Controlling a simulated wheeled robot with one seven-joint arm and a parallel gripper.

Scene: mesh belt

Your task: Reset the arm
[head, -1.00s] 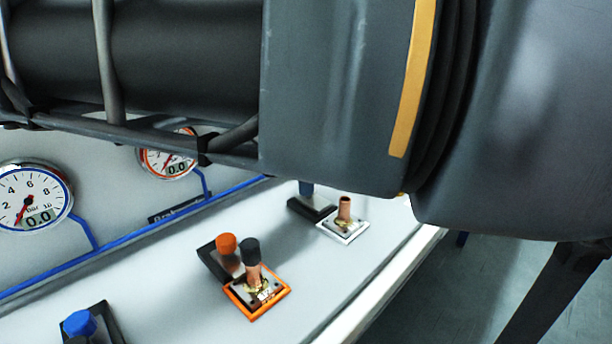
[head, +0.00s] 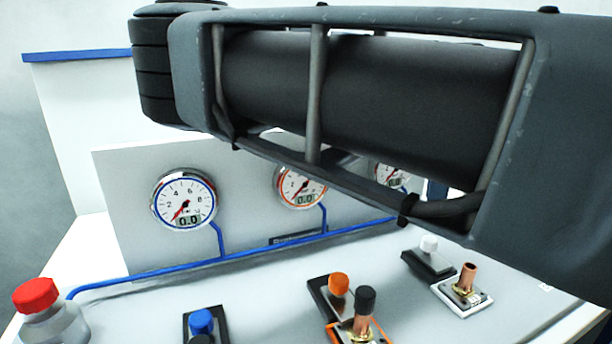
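My arm crosses the upper part of the head view, close to the camera. It is a dark grey link with an open frame around a black cylinder, running from the upper left to the right edge. My gripper is not in this view, so what it holds cannot be seen.
Below my arm is a white bench with a blue-rimmed gauge (head: 184,199), an orange-rimmed gauge (head: 302,187) and a third gauge partly hidden. Along the front are a red-capped bottle (head: 48,312), blue knob (head: 202,321), orange knob (head: 339,284), white knob (head: 429,243) and copper stubs (head: 468,275).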

